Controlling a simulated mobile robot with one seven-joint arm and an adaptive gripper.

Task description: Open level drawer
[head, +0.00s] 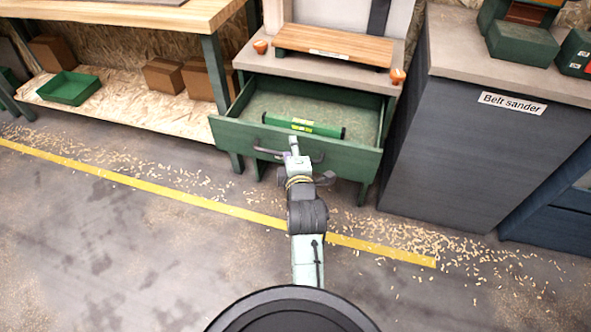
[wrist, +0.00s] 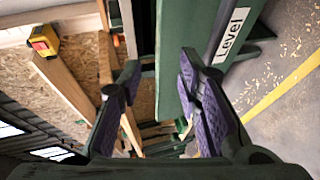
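The level drawer (head: 350,159) is a green drawer under a grey-topped bench and stands pulled out. A green level (head: 303,126) lies inside it near the front. A dark bar handle (head: 266,151) runs across its front. My gripper (head: 294,148) is at the drawer front, by the middle of the handle, and partly covers it. In the wrist view my gripper (wrist: 165,95) is open, with its purple-padded fingers wide apart. The green drawer front (wrist: 178,60) with the white "Level" label (wrist: 230,35) is just beyond the fingers. I see no handle between them.
A grey cabinet labelled "Belt sander" (head: 460,140) stands close on the right. A wooden bench (head: 150,14) with boxes and a green tray (head: 68,88) on its low shelf is on the left. The floor in front is open, with wood shavings and a yellow line (head: 150,187).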

